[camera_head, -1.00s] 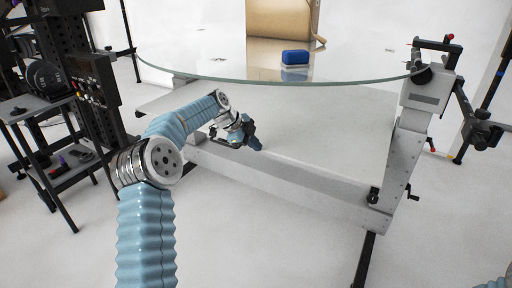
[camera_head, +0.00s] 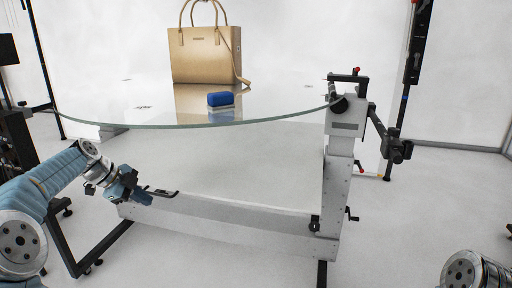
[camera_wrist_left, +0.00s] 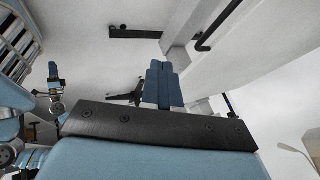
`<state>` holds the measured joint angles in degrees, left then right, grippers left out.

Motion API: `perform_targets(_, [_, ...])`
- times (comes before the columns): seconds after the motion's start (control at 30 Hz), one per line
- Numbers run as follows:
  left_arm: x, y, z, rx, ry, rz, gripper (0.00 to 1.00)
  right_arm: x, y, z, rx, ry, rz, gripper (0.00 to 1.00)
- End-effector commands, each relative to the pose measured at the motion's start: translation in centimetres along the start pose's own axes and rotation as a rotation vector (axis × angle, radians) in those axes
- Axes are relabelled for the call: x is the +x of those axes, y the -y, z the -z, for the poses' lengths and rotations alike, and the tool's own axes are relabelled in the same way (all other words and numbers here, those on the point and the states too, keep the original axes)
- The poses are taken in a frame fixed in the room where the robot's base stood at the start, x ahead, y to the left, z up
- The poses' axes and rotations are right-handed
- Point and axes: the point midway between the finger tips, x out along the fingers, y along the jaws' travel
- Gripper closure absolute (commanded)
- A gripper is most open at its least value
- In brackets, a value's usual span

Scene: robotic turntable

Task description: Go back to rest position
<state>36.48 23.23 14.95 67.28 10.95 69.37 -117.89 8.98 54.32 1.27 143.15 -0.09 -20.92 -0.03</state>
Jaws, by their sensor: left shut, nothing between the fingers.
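My left gripper (camera_head: 136,187) is at the lower left of the head view, below the rim of the glass turntable top and in front of its white frame. Its blue fingers are together, with nothing between them. In the left wrist view the two blue fingertips (camera_wrist_left: 163,84) lie side by side, pointing towards the white frame and floor. Of my right arm, only a link shows at the lower right corner of the head view; its gripper is out of view.
The round glass top (camera_head: 140,112) carries a gold handbag (camera_head: 200,55) and a blue block-shaped object (camera_head: 220,99). A white post (camera_head: 337,190) with black clamps stands at the right. Open floor (camera_head: 420,215) lies right of it.

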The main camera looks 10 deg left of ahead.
Motion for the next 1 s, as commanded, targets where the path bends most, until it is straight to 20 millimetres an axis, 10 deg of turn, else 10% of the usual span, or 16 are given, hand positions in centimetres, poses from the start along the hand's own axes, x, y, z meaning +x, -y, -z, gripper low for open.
perform_targets(0.27, [12.2, -3.7, 0.5, -0.331, 0.015, -0.079, 1.0, 0.0, 0.0, 0.0, 0.0, 0.0, 0.0, 0.57])
perform_targets(0.6, [30.1, -17.6, 4.7, -0.923, 0.14, -0.187, 1.0, 0.0, 0.0, 0.0, 0.0, 0.0, 0.0, 0.57])
perform_targets(0.8, [35.6, -29.4, 8.5, -1.251, 0.247, -0.221, 1.0, 0.0, 0.0, 0.0, 0.0, 0.0, 0.0, 0.57])
perform_targets(1.0, [36.5, -40.3, 11.6, -1.541, 0.351, -0.222, 1.0, 0.0, 0.0, 0.0, 0.0, 0.0, 0.0, 0.57])
